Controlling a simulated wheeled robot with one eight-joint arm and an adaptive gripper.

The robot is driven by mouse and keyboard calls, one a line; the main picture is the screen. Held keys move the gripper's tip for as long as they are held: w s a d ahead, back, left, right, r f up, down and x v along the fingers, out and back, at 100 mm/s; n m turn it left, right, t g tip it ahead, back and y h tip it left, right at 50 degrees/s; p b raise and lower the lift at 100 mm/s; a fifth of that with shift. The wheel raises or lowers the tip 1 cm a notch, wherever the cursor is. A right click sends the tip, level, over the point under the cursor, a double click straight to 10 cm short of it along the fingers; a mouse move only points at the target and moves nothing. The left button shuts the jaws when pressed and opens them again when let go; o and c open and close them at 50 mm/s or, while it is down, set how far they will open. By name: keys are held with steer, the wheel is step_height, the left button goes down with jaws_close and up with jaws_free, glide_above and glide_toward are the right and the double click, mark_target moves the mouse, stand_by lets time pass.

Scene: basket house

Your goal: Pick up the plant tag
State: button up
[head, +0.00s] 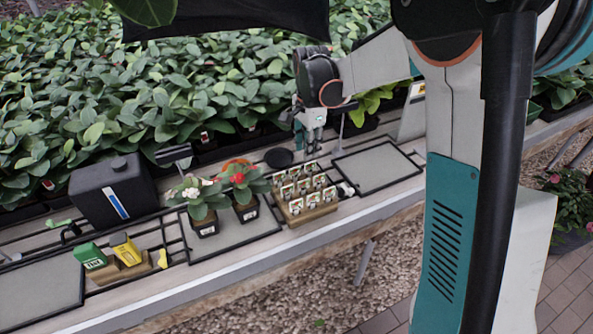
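No single plant tag can be made out for certain. A wooden rack (307,214) on the bench holds several small upright cards with pictures, which may be tags. A small pale object (347,189) lies beside the rack's right end, too small to identify. My gripper (309,147) points down above the back of the bench, behind the rack and apart from it. Nothing is visibly held.
Two potted flowers, one white (206,226) and one red (247,211), stand left of the rack. A black box (105,195), a green packet (90,257) and a yellow packet (126,250) are further left. A bare grey tray (377,168) lies to the right. Dense plants fill the back.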

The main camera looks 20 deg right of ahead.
mark_target(304, 181)
steer(key=shift+m, duration=0.6)
steer(key=f, duration=0.3)
steer(key=w+f+b, duration=0.1)
steer(key=f, duration=0.3)
steer(key=f+b, duration=0.1)
steer(key=f, duration=0.2)
steer(key=shift+w+f, duration=0.35)
steer(key=shift+f, duration=0.05)
steer(key=shift+s+a+f+b, duration=0.1)
steer(key=shift+f+b, duration=0.75)
steer(key=shift+f, duration=0.5)
steer(key=shift+s+a+f+b, duration=0.1)
steer(key=shift+f+b, duration=0.7)
steer(key=shift+f, duration=0.55)
steer(key=shift+r, duration=0.1)
jaws_close()
